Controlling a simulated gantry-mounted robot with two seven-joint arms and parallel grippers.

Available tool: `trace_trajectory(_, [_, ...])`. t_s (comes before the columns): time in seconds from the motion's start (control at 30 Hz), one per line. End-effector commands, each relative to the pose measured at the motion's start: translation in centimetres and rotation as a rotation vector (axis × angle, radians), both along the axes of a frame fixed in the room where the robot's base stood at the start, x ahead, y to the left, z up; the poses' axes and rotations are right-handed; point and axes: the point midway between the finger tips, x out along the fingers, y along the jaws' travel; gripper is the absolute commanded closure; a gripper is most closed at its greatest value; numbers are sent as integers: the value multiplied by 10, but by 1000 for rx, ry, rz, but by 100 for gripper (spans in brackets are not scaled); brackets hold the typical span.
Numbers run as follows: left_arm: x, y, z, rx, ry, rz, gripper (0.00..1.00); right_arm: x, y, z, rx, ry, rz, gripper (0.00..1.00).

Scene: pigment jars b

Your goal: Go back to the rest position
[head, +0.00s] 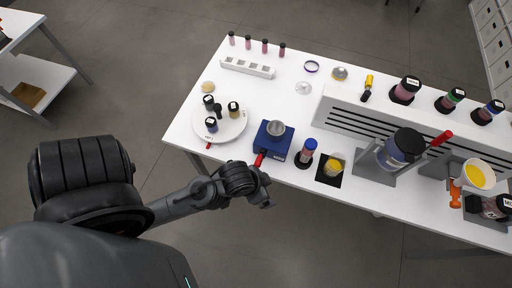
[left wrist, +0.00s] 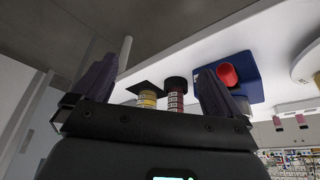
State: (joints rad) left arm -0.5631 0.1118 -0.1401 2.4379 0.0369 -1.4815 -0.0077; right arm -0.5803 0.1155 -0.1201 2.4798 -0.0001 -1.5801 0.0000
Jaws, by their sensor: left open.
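My left gripper (head: 266,204) is in front of the white table's front edge, over the grey floor, below the blue scale in the head view. It holds nothing. In the left wrist view its two dark fingers (left wrist: 155,85) stand wide apart. Beyond the gap between them show a jar with yellow contents (left wrist: 148,97) and a dark-capped red-banded jar (left wrist: 176,95), both clear of the fingers. The right gripper is in neither view.
Floor in front is clear.

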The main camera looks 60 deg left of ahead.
Motion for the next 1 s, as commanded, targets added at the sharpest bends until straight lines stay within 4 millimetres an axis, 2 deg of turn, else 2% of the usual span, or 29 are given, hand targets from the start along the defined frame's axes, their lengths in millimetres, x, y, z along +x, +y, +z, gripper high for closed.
trace_trajectory(0.03, [-8, 4, 3, 13, 26, -6, 0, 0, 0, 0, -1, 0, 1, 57])
trace_trajectory(0.17, [-19, 9, 7, 34, 66, -15, 0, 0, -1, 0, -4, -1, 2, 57])
trace_trajectory(0.57, [-19, 9, 12, 35, 71, -15, 0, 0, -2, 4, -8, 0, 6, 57])
trace_trajectory(0.77, [-19, 9, 40, 35, 70, -15, 0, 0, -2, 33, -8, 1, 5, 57])
trace_trajectory(1.0, [-19, 9, 103, 35, 70, -15, 0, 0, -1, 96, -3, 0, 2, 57])
